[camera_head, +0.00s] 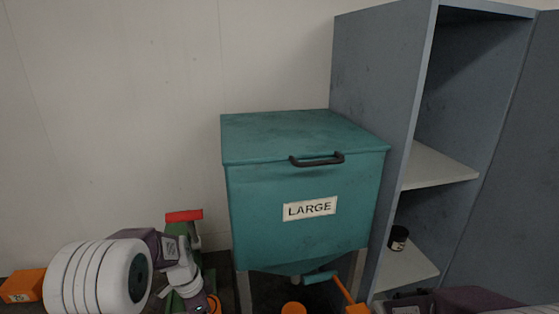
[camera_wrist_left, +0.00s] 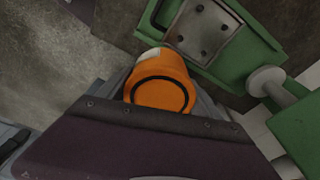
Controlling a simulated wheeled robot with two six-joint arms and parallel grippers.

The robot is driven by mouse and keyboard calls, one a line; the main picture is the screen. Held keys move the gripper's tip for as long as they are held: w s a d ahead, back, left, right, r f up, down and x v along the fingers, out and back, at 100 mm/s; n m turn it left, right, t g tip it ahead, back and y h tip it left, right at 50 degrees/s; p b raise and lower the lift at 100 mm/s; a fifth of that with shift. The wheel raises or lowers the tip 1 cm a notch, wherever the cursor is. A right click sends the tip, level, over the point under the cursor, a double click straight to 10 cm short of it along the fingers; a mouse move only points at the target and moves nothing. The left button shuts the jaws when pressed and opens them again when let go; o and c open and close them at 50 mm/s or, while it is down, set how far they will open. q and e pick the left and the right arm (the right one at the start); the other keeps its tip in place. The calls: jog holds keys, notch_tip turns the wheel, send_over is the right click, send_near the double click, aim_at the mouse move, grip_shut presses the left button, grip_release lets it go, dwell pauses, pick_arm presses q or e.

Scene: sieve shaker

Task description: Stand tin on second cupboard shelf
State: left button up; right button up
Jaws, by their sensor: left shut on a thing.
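My left gripper (camera_wrist_left: 160,98) is shut on an orange cylindrical tin (camera_wrist_left: 165,66), whose end with a dark ring faces the wrist camera. The tin's far end is hidden from this angle. In the head view my left arm reaches in at the lower left, and its gripper is not clearly seen there. The grey-blue cupboard (camera_head: 376,75) stands open at the right. Its upper visible shelf (camera_head: 438,167) is bare where seen, and a lower shelf (camera_head: 408,270) holds a small black jar (camera_head: 398,238). My right gripper is out of view.
A teal bin labelled LARGE (camera_head: 270,190) stands left of the cupboard, with an orange-handled lever (camera_head: 344,290) below it. A green machine (camera_wrist_left: 240,45) is close beside the tin. An orange box (camera_head: 22,286) sits at far left.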

pick_arm(q)
jog(key=s+d+f+n+y, duration=0.1)
jog(key=s+n, duration=0.5)
jog(key=n, duration=0.6)
jog(key=shift+f+t+y, duration=0.3)
jog(key=shift+f+t, duration=0.1)
jog(key=shift+f, duration=0.5)
jog(key=shift+s, duration=0.1)
